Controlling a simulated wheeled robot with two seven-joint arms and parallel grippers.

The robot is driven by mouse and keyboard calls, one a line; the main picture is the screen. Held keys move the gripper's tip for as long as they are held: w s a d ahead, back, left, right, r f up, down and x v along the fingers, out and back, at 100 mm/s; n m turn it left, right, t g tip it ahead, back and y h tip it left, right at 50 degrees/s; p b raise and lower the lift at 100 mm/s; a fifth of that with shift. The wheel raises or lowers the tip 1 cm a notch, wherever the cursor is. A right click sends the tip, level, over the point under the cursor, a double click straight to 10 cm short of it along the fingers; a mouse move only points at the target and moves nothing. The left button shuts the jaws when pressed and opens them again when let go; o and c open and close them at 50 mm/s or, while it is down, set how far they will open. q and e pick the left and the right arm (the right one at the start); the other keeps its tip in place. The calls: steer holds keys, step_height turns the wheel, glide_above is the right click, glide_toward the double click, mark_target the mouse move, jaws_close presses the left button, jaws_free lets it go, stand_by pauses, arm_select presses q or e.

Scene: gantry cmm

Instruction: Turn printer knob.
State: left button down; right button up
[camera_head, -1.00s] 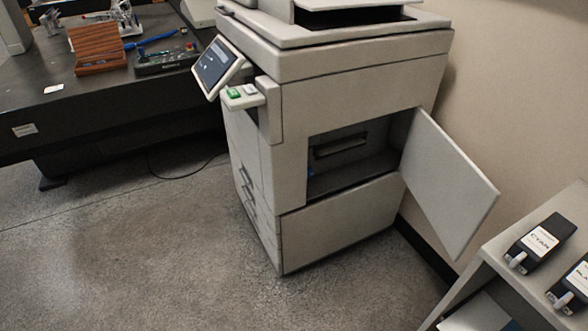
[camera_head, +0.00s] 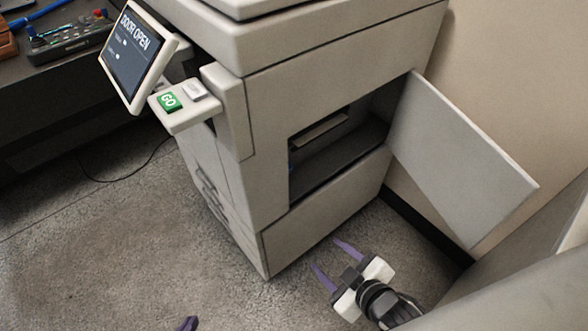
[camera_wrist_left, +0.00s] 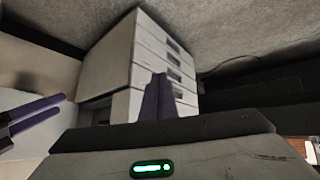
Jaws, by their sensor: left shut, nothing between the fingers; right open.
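The printer (camera_head: 330,225) fills the middle of the head view, and its drawer side shows in the left wrist view (camera_wrist_left: 148,55). Its side door (camera_head: 455,160) stands open to the right of a dark bay (camera_head: 345,155). I cannot make out a knob; a dark ledge and a small blue spot show in the bay. My right gripper (camera_head: 329,258) is open and empty, in front of and below the bay, apart from the printer. My left gripper (camera_head: 187,324) shows only its tip at the bottom edge; in the left wrist view its fingers (camera_wrist_left: 158,98) are shut and empty.
The printer's screen (camera_head: 138,58) reads "DOOR OPEN". Below it a small shelf holds a green GO button (camera_head: 170,101). A dark table (camera_head: 60,100) with tools stands at the left. Floor (camera_head: 110,250) is clear at the lower left. A wall is behind the door.

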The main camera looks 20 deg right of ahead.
steer(key=w+f+n+t+y+b, duration=0.1)
steer(key=w+n+t+b, duration=0.1)
steer(key=w+n+b, duration=0.4)
steer(key=w+n+t+y+b, duration=0.2)
steer(key=w+n+b, duration=0.4)
steer(key=w+n, duration=0.6)
steer(key=w+f+n+t+y+b, duration=0.1)
steer(key=w+n+b, duration=0.6)
steer(key=n, duration=0.8)
steer(key=shift+w+f+t+y, duration=0.15)
steer(key=shift+w+t, duration=0.2)
steer(key=shift+w, duration=0.35)
steer(key=shift+w+f+t+y, duration=0.15)
steer(key=shift+w+t, duration=0.2)
steer(key=shift+w, duration=0.35)
arm_select(q)
steer(key=d+f+h, duration=0.1)
steer(key=d+f, duration=0.1)
steer(key=f, duration=0.3)
steer(key=w+d+f+m+g+h, duration=0.1)
steer(key=d+f, duration=0.2)
steer(key=f, duration=0.2)
steer(key=shift+w+d+h, duration=0.15)
steer(key=shift+d+h, duration=0.15)
arm_select(e)
steer(key=shift+w+a, duration=0.25)
steer(key=shift+w, duration=0.45)
arm_select(q)
steer(key=shift+f, duration=0.1)
